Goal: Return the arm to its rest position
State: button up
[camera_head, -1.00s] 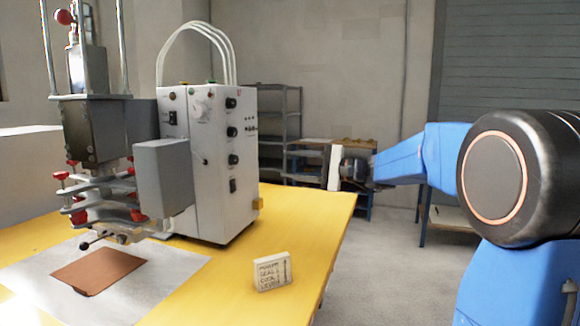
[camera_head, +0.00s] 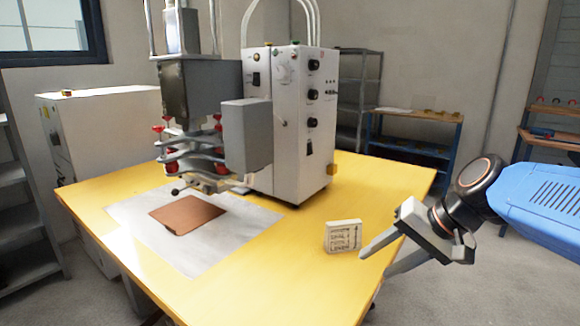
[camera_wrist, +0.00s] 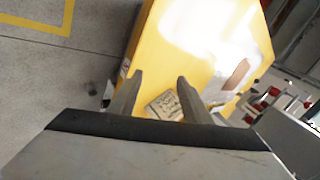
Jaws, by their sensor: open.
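My gripper (camera_head: 377,259) is open and empty. In the head view it is at the right edge of the yellow table, with its fingers pointing left, just right of a small white block with writing (camera_head: 343,236). My blue arm reaches in from the right. In the wrist view the two fingers of my gripper (camera_wrist: 160,82) are apart, and the white block (camera_wrist: 165,106) shows between them on the table. I cannot tell the exact gap between fingers and block.
The yellow table (camera_head: 262,275) bears a white sheet (camera_head: 182,255) with a brown piece (camera_head: 187,213) on it, under the welding press (camera_head: 188,90). A white control box (camera_head: 290,120) stands behind. Shelves (camera_head: 360,95) and a blue-legged table (camera_head: 415,145) are farther back. Grey floor is clear at right.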

jog(key=s+d+f+n+h, duration=0.4)
jog(key=s+d+f+h, duration=0.2)
jog(key=s, duration=0.6)
jog(key=d+f, duration=0.2)
jog(key=d, duration=0.1)
jog(key=shift+d+f+t, duration=0.25)
jog(key=shift+f+t, duration=0.05)
jog(key=shift+f, duration=0.05)
